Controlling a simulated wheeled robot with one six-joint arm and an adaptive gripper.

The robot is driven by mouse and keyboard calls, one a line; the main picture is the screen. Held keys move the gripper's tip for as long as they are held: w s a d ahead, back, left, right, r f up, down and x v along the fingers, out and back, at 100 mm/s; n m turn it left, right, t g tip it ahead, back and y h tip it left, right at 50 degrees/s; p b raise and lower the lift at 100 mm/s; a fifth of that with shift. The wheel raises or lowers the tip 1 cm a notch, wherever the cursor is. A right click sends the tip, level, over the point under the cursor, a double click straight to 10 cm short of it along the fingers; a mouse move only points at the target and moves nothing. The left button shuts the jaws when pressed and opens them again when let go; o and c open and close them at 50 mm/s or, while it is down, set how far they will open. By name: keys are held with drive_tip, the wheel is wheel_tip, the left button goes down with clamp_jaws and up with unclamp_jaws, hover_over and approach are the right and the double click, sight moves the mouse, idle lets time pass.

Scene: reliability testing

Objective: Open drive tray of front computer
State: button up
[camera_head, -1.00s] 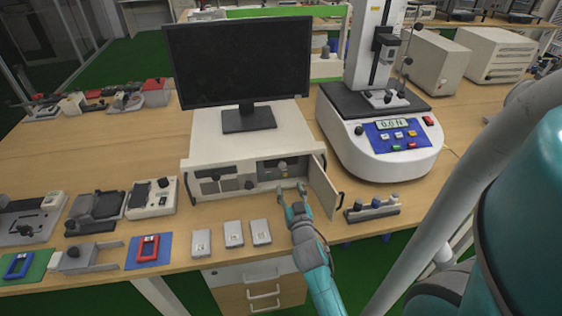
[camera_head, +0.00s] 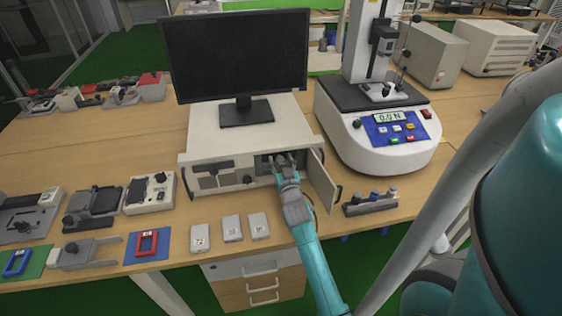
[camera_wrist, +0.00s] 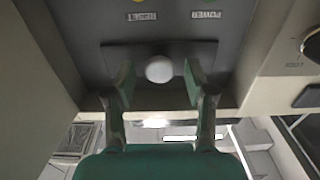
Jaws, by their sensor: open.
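The front computer (camera_head: 205,147) is a beige case under a black monitor. Its front door (camera_head: 321,184) stands open to the right, showing a dark recess. My gripper (camera_head: 284,158) reaches into this recess and hides much of it. In the wrist view, a dark drive tray front (camera_wrist: 113,57) carries a pale round knob (camera_wrist: 159,68). My open gripper (camera_wrist: 160,84) has one green-padded finger on each side of the knob, with a gap to each. The tray front looks flush with the panel around it.
The open door is close to the right of my arm. A force tester (camera_head: 379,130) stands right of the computer. Small white boxes (camera_head: 232,228) lie on the bench in front, left of my arm. In the wrist view, upside-down RESET and POWER labels (camera_wrist: 206,14) sit beside coloured buttons.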

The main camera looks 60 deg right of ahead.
clamp_jaws()
idle(0.3)
